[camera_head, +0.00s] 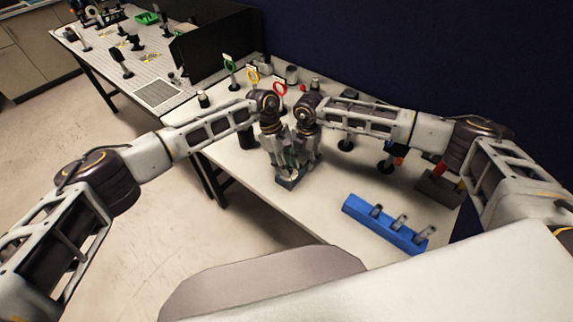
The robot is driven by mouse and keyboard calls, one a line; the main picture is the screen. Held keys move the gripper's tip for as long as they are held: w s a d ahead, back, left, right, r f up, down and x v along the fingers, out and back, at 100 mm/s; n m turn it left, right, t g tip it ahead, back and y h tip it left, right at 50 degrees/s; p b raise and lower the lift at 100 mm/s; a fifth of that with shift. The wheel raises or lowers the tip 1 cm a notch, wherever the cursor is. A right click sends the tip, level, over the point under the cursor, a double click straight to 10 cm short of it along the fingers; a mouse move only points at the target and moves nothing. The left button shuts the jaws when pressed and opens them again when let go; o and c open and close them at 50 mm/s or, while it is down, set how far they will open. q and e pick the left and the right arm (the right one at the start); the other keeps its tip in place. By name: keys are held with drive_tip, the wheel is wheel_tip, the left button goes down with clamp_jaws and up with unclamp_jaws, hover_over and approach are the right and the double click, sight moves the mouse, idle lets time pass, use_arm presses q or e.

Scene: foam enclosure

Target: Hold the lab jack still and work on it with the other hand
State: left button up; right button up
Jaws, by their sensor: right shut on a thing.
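The lab jack (288,182) is a small, dark grey device standing on the pale table near its left front edge. Its base shows below my two grippers, while its upper part is mostly hidden by their fingers. My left gripper (280,163) points down at the jack's left side; its fingers overlap the jack, and I cannot tell whether they are open or shut. My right gripper (302,163) points down close beside it, shut on the lab jack at its right side. The exact contact is too small to see.
A blue block (385,222) with several dark pegs lies at the front right. Green, yellow and red (280,89) ring-topped stands are behind the grippers. A black panel (215,48) and a second cluttered table (160,92) are at the back left. Table between jack and blue block is clear.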

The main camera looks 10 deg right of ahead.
idle(0.3)
use_arm(q)
drive_tip(key=v, duration=1.2)
idle(0.3)
use_arm(e)
drive_tip(key=o, duration=1.7)
drive_tip(key=shift+c, duration=0.2)
drive_tip(key=shift+r, duration=0.1)
drive_tip(key=shift+r, duration=5.9)
